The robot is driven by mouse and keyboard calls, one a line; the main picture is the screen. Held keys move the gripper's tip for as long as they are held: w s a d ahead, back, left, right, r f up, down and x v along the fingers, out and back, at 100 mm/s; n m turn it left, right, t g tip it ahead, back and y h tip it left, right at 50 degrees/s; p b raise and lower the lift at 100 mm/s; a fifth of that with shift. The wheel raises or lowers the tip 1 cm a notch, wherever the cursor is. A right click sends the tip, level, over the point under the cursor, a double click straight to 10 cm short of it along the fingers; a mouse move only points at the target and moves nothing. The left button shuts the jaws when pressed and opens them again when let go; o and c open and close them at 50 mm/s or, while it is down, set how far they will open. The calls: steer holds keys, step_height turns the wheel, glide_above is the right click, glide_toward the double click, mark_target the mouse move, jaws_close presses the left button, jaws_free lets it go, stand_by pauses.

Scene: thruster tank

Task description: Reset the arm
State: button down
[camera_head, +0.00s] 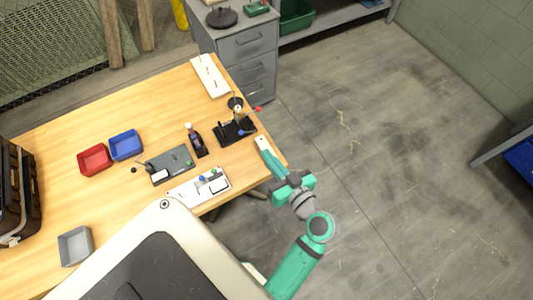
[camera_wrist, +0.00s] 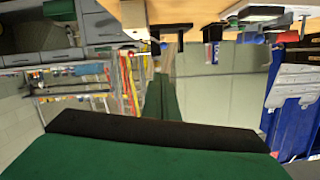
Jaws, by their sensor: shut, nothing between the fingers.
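My teal arm reaches up from the bottom of the head view, and my gripper (camera_head: 290,184) is at the table's front right corner. In the wrist view, my gripper (camera_wrist: 159,84) shows as green fingers closed together beyond a black and green body, with nothing held. The fingers point at open space, with a grey-green wall behind.
The wooden table (camera_head: 60,135) bears a red bin (camera_head: 95,160), a blue bin (camera_head: 126,145), a grey bin (camera_head: 75,246), a dark bottle (camera_head: 195,139), a black fixture (camera_head: 233,130) and several boards. A grey drawer cabinet (camera_head: 246,47) stands behind. Floor to the right is clear.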

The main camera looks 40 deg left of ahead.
steer(key=shift+w, duration=0.15)
steer(key=s+d+f+m+t+h, duration=0.3)
steer(key=d+f+m+t+h, duration=0.55)
steer(key=d, duration=0.75)
steer(key=s+d+r+m+t+h, duration=0.1)
steer(key=s+d+r+m+h, duration=0.1)
steer(key=s, duration=0.4)
steer(key=s+d+r+m+t+h, duration=0.1)
steer(key=s+d+r+m+h, duration=0.1)
steer(key=s+d+r+h, duration=0.2)
steer(key=s+d, duration=0.2)
steer(key=d, duration=0.1)
steer(key=shift+r+t, duration=0.35)
steer(key=c, duration=1.7)
jaws_free()
steer(key=shift+s+r+h, duration=0.15)
steer(key=shift+r+h, duration=0.1)
steer(key=shift+r, duration=0.1)
